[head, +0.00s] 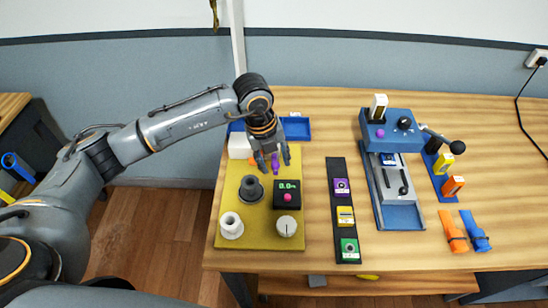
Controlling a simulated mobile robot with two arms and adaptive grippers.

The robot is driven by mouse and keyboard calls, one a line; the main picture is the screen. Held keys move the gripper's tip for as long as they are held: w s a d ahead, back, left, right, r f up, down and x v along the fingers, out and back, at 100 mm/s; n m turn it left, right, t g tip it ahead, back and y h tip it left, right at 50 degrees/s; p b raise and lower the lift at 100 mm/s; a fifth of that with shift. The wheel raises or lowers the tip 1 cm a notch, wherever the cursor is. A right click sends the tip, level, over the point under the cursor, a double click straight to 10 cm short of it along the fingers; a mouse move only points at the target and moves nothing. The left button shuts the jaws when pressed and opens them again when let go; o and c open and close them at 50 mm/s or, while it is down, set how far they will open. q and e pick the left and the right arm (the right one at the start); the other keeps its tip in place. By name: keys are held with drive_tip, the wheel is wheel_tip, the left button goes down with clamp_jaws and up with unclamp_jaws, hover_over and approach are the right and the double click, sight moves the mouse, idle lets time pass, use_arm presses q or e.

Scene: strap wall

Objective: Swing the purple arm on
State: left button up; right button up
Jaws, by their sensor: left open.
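A small purple piece (275,168), which looks like the purple arm, shows at the back of the yellow panel (232,190). My left gripper (272,160) reaches down over the back of this panel, open, with its fingers on either side of the purple piece. I cannot tell whether the fingers touch it, and its base and tilt are partly hidden by the gripper. My right gripper is not in view.
To the right stand a black strip (343,202) with coloured modules and a blue device (393,128). Bare table lies between them.

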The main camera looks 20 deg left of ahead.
use_arm(q)
drive_tip(key=shift+c, duration=1.1)
clamp_jaws()
drive_tip(key=m+b, duration=0.1)
drive_tip(key=a+m+b, duration=0.1)
drive_tip(key=b, duration=0.1)
drive_tip(key=shift+f, duration=0.25)
drive_tip(key=shift+s+a+r+m+g+b, duration=0.1)
drive_tip(key=shift+a+r+m+g+b, duration=0.2)
drive_tip(key=shift+m, duration=0.4)
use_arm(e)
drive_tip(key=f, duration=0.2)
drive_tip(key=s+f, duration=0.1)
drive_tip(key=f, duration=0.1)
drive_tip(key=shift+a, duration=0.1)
use_arm(q)
drive_tip(key=shift+d, duration=0.1)
drive_tip(key=shift+o, duration=1.1)
unclamp_jaws()
